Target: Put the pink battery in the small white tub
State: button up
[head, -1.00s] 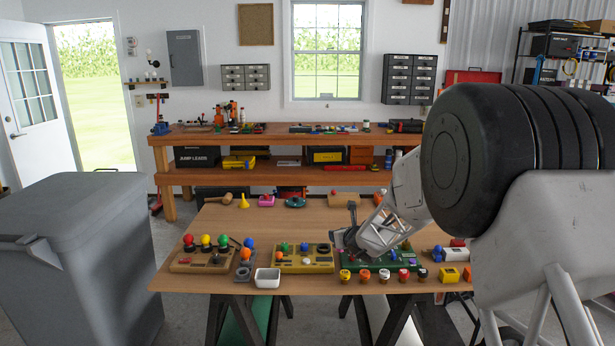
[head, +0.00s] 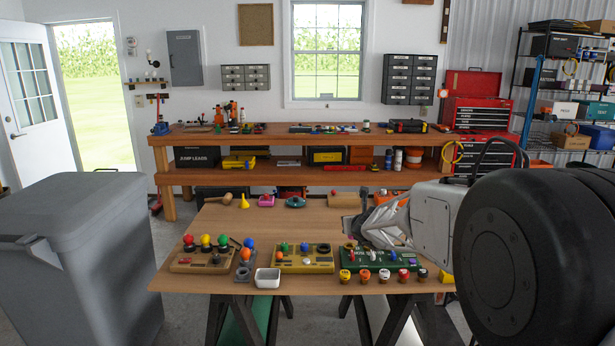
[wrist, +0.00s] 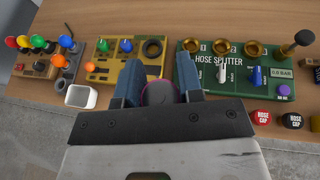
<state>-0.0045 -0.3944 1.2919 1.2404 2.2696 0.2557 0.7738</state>
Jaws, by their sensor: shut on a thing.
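The small white tub (head: 267,278) stands at the front edge of the table, left of the middle; it also shows in the wrist view (wrist: 81,95), left of my fingers, and looks empty. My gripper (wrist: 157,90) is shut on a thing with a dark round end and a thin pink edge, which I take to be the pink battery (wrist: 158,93). The fingers hide most of it. In the head view my gripper (head: 362,228) is over the right part of the table, behind the green board, and the held thing cannot be made out there.
A green hose splitter board (head: 378,260), a yellow board (head: 304,267) and a wooden board with coloured knobs (head: 205,262) line the table. Several caps (head: 384,275) stand along the front right edge. A grey bin (head: 80,260) stands left of the table.

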jog(key=shift+s+d+r+m+h, duration=0.3)
jog(key=shift+d+r, duration=0.15)
jog(key=shift+r, duration=0.1)
jog(key=shift+s+d+r+m+h, duration=0.2)
jog(key=shift+d+r+h, duration=0.1)
jog(key=shift+d+r, duration=0.2)
jog(key=shift+s+d+r+m+h, duration=0.7)
jog(key=shift+d+r+h, duration=0.1)
jog(key=shift+d+r, duration=0.2)
jog(key=shift+w+a, duration=0.1)
